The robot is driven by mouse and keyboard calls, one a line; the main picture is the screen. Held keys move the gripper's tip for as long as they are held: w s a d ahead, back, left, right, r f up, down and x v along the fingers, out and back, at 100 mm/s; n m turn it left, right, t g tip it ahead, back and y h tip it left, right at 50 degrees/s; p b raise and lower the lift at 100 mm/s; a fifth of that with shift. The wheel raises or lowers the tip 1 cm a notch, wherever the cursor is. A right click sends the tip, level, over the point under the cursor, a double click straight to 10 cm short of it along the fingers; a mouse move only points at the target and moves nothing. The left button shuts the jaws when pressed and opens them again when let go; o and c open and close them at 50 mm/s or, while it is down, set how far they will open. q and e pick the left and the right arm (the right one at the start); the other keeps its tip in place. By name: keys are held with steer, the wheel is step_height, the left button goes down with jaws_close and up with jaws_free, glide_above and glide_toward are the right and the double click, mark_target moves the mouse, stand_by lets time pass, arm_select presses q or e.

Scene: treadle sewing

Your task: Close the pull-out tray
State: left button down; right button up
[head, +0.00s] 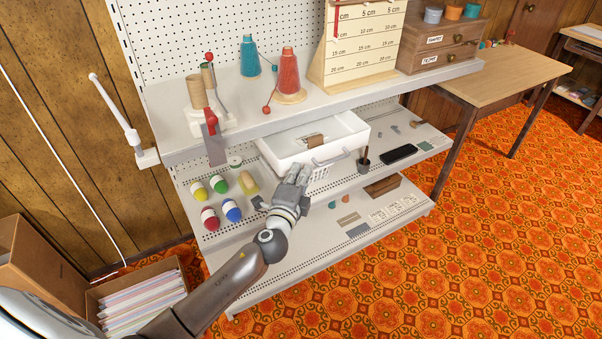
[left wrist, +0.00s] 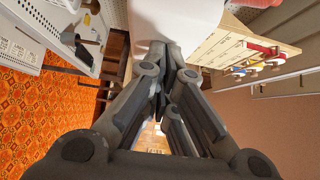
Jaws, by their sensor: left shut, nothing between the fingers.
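The white pull-out tray (head: 275,155) sticks out from under the top shelf (head: 225,130), with a bar handle (head: 331,159) on its front. A small brown item (head: 315,140) lies inside it. My left gripper (head: 301,170) is shut and empty, close in front of the tray's front face near its left part. I cannot tell if it touches. In the left wrist view, the shut fingers (left wrist: 162,78) point at a plain white surface, which looks like the tray front (left wrist: 170,22). My right gripper is not in view.
A dark cup (head: 363,162) with a brush and a black phone-like slab (head: 399,154) are to the right. Thread cones (head: 289,77) stand on the top shelf. Open floor (head: 460,260) lies in front and right.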

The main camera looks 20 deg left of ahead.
mark_target(271, 144)
arm_select(q)
steer(key=w+a+b, duration=0.1)
steer(key=w+a, duration=0.2)
steer(key=a, duration=0.1)
steer(key=w+a+b, duration=0.1)
steer(key=w+a, duration=0.3)
steer(key=a, duration=0.1)
steer(key=w+a+b, duration=0.1)
steer(key=w+a, duration=0.2)
steer(key=a, duration=0.1)
steer(key=shift+w+a+b, duration=0.4)
steer(key=shift+w+a, duration=0.1)
steer(key=shift+a, duration=0.05)
steer(key=shift+a+r, duration=0.1)
steer(key=shift+r, duration=0.15)
